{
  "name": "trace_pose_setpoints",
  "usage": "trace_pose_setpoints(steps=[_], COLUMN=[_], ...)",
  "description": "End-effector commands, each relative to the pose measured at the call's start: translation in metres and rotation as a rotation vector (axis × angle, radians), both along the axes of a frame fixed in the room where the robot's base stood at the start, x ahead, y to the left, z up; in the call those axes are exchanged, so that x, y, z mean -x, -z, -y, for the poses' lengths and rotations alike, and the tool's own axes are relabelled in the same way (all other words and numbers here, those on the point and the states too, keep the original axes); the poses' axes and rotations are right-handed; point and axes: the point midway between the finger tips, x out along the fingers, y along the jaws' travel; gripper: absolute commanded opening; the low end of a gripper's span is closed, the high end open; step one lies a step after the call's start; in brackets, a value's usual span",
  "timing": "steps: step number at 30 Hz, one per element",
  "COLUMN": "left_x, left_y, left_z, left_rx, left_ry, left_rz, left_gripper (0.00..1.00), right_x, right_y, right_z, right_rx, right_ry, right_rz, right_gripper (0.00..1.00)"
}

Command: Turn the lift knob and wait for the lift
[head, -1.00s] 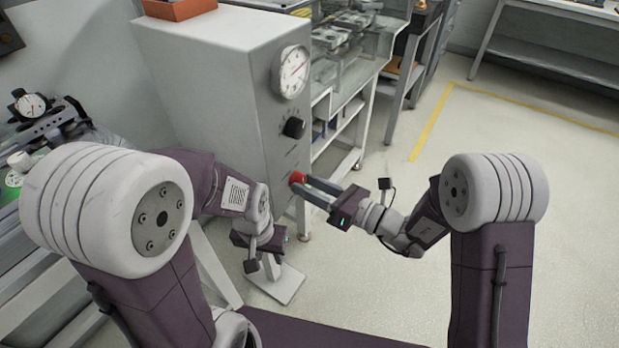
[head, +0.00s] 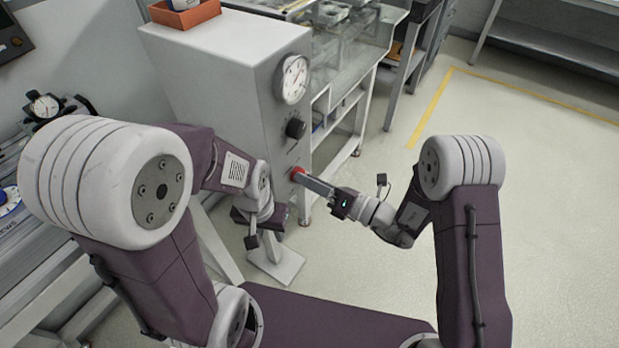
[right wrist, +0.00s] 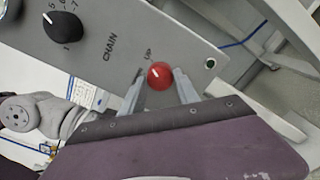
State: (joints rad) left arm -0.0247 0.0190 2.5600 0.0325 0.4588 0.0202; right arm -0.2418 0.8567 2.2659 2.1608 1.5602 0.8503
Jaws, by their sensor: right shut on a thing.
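The red lift knob (head: 297,173) is on the narrow front of a grey cabinet (head: 215,62), below a black knob and a dial gauge. In the right wrist view the red knob (right wrist: 159,75) shows a white mark and small lettering beside it. My right gripper (head: 303,176) reaches it from the right. Its two fingers lie on either side of the knob in the wrist view, shut on it. In the head view the fingers look nearly edge-on. My left gripper (head: 268,218) hangs low beside the cabinet, apart from the knob; its fingers are unclear.
A black knob (head: 295,128) marked CHAIN in the wrist view and a round gauge (head: 294,79) sit above the red knob. An orange tray (head: 185,13) stands on the cabinet. A bench with clear covers stands behind. The floor (head: 500,150) at right is clear.

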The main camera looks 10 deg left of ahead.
Motion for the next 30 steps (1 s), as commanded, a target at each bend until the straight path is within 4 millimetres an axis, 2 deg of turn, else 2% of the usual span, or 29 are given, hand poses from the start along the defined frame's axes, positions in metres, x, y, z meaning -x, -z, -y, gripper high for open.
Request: trace_pose_setpoints(steps=[11,12,13,14,23,26,30], left_x=[0.000,0.000,0.000,0.000,0.000,0.000,0.000], left_y=[0.000,0.000,0.000,0.000,-0.001,-0.003,-0.008], left_z=[0.000,0.000,0.000,0.000,0.000,0.000,0.000], left_rx=[0.000,0.000,0.000,0.000,0.000,0.000,0.000], left_ry=[0.000,0.000,0.000,0.000,0.000,0.000,0.000], left_rz=[0.000,0.000,0.000,0.000,0.000,0.000,0.000], left_gripper=[0.36,0.36,0.36,0.36,0.36,0.36,0.36], right_x=[0.000,0.000,0.000,0.000,0.000,0.003,0.012], right_y=[0.001,0.000,0.000,0.000,0.000,0.000,-0.001], right_z=[0.000,0.000,0.000,0.000,0.001,0.012,0.040], right_rx=[-0.001,-0.001,-0.001,0.000,-0.001,0.000,0.000], right_ry=[0.000,0.000,0.000,0.000,0.001,0.003,0.008], right_rz=[-0.006,-0.006,-0.006,-0.005,-0.004,-0.005,-0.008], right_gripper=[0.00,0.48,0.57,0.59,0.59,0.59,0.59])
